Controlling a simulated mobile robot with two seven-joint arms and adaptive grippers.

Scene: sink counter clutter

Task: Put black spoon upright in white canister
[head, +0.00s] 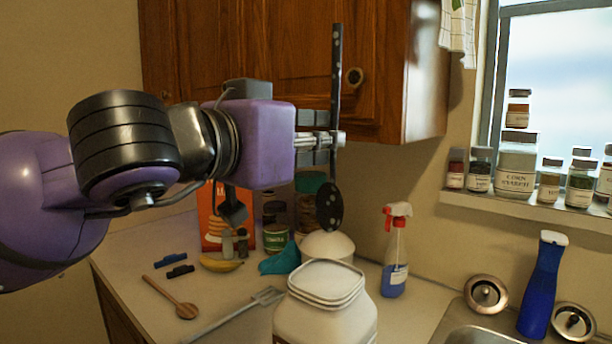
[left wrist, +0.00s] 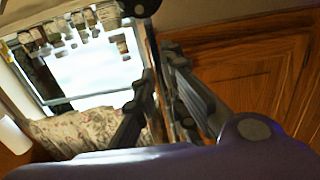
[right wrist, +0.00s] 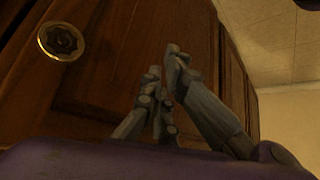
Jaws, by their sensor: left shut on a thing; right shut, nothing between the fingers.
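My left gripper (head: 333,140) is shut on the black spoon (head: 336,75), high above the counter. The spoon hangs upright, handle up, with its round, light-spotted bowl at the bottom. A white canister (head: 325,325) with a squarish rim stands at the front of the counter, partly cut off by the lower picture edge. The spoon's bowl appears above its rim in the picture, apart from it; I cannot tell the exact depth. In the left wrist view, the left fingers (left wrist: 160,95) close around the dark handle. My right gripper (right wrist: 168,80) shows only in the right wrist view, shut and empty.
A white domed object (head: 328,246) stands behind the canister. A spray bottle (head: 394,265) is to the right, near the sink (head: 478,338) and a blue bottle (head: 541,285). A wooden spoon (head: 172,298), spatula (head: 235,315) and banana (head: 221,265) lie left. Cabinets (head: 240,50) hang behind.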

